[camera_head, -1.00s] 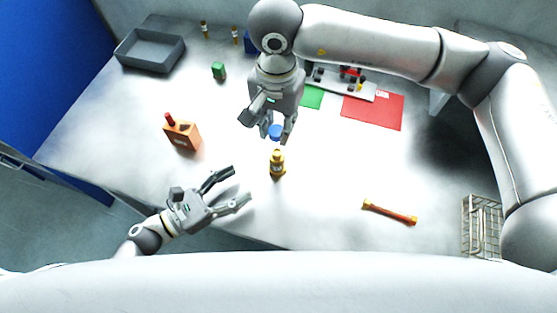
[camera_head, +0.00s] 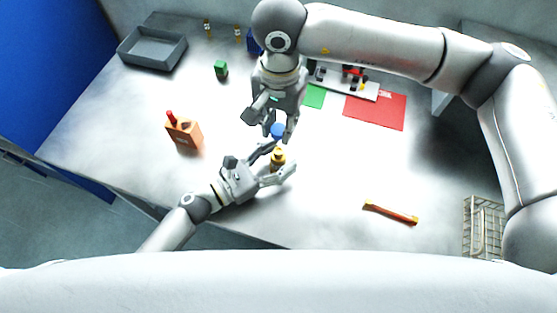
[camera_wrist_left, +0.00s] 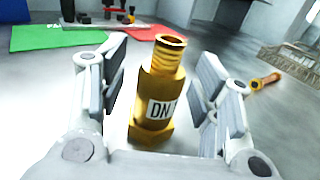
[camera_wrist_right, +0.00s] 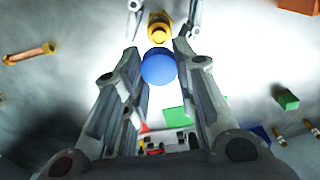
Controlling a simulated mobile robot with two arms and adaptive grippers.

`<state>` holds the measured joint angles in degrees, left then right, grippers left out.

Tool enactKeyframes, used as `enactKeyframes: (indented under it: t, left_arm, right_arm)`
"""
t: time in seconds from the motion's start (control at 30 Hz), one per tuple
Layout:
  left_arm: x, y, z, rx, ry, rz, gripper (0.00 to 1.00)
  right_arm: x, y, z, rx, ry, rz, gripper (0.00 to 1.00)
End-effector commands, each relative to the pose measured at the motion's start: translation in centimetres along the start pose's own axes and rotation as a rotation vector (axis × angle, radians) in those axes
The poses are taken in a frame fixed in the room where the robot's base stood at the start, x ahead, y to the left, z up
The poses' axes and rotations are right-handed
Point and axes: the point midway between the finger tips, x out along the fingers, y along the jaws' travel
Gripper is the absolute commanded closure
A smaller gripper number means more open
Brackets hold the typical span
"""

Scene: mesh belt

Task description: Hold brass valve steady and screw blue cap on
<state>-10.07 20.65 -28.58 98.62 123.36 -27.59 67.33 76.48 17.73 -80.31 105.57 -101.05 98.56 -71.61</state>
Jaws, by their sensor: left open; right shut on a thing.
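The brass valve (camera_head: 278,157) stands upright on the table, with its threaded neck up and a white "DN" label in the left wrist view (camera_wrist_left: 160,95). My left gripper (camera_head: 283,160) is open, with its fingers on either side of the valve and gaps showing to both pads. My right gripper (camera_head: 279,130) points down above the valve and is shut on the blue cap (camera_head: 277,130). The cap also shows between the fingers in the right wrist view (camera_wrist_right: 158,67). In the head view the cap is just above the valve; they look apart.
An orange block with a red-topped peg (camera_head: 184,131) stands left of the valve. A green block (camera_head: 221,69) and a grey tray (camera_head: 152,49) are farther back. Red (camera_head: 376,110) and green mats lie behind right. A copper pipe (camera_head: 390,213) and wire basket (camera_head: 483,226) are at right.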

Motion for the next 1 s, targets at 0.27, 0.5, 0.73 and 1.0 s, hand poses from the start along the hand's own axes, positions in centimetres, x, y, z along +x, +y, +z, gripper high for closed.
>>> enactKeyframes:
  t: [0.27, 0.5, 0.73, 1.0]
  left_arm:
    - [0.17, -0.02, -0.04, 0.000, 0.001, 0.000, 0.42]
    - [0.15, -0.02, -0.04, 0.000, 0.001, 0.000, 0.68]
    - [0.14, -0.01, -0.04, 0.000, 0.001, 0.000, 0.97]
    - [0.13, -0.01, -0.05, 0.000, 0.001, 0.000, 1.00]
  right_arm:
    - [-0.01, -0.01, 0.01, 0.000, 0.000, 0.000, 0.83]
    - [-0.01, -0.01, 0.01, 0.000, 0.000, 0.000, 0.83]
    - [0.00, -0.01, 0.01, 0.000, 0.000, 0.000, 0.83]
    - [0.62, 0.03, 0.03, 0.000, -0.001, 0.002, 0.83]
